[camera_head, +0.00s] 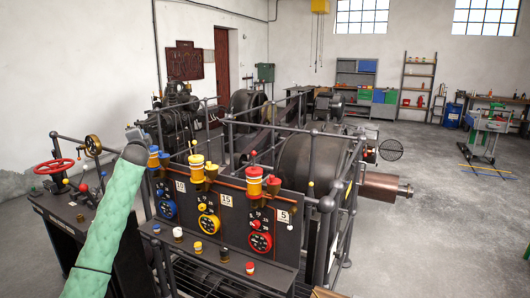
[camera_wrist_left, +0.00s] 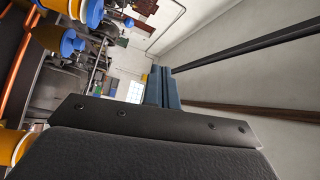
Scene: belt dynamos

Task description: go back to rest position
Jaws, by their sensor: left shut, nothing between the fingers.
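My left arm, in a green padded sleeve, comes in from the lower left of the head view and reaches up beside the left end of the control panel (camera_head: 229,223). Its dark end is near the panel's blue-capped fittings; the fingers cannot be made out there. In the left wrist view my left gripper (camera_wrist_left: 163,86) shows as blue-grey fingers beyond the dark wrist housing. It is shut and empty. My right gripper is not in view.
The panel carries blue, yellow and red dials with capped fittings above. Close to the left wrist are blue-and-yellow fittings (camera_wrist_left: 60,38). A red handwheel (camera_head: 54,166) stands left of the arm. Railings and a large dark drum (camera_head: 308,160) lie behind; open floor (camera_head: 430,235) is at right.

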